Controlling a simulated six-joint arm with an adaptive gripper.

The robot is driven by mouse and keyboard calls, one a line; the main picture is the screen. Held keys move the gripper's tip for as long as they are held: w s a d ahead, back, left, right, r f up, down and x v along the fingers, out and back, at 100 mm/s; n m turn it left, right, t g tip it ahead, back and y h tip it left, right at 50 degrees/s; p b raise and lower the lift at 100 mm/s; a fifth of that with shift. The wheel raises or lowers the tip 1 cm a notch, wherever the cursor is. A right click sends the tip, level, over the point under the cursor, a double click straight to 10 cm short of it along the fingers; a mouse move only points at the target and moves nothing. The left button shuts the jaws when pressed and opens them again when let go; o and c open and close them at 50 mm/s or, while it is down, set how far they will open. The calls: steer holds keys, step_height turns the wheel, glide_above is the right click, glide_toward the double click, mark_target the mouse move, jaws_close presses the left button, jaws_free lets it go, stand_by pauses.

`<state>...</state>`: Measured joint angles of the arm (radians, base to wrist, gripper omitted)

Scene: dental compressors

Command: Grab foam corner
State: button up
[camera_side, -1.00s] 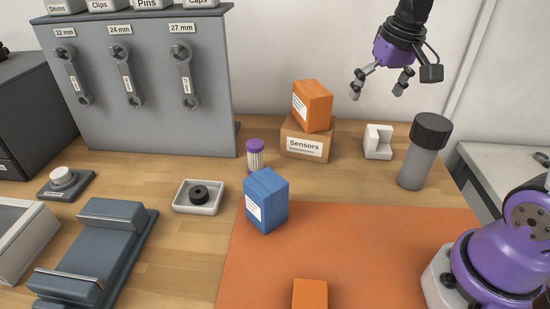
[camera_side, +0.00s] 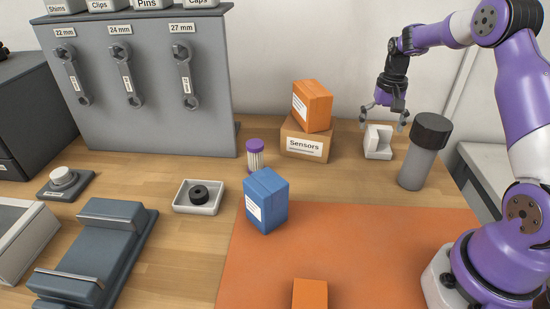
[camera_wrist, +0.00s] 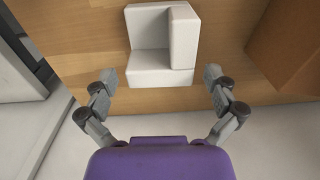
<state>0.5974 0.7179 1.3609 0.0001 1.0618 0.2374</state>
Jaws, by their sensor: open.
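The white foam corner (camera_side: 376,148) is an L-shaped block at the back right of the wooden table, upright on its base. In the wrist view the foam corner (camera_wrist: 152,68) lies ahead of and between the fingers. My gripper (camera_side: 383,122) is just above and behind it in the side view, pointing down. In the wrist view my gripper (camera_wrist: 164,88) has its two fingers spread wide, with nothing between the pads and no contact visible.
A grey cylinder with a dark cap (camera_side: 424,150) stands close to the right of the foam corner. A cardboard Sensors box (camera_side: 305,139) with an orange box (camera_side: 312,105) on top stands to its left. The white wall is close behind.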

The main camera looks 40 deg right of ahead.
mark_target(381, 128)
step_height(381, 128, down, 4)
steer(key=shift+r, duration=0.1)
steer(key=c, duration=0.7)
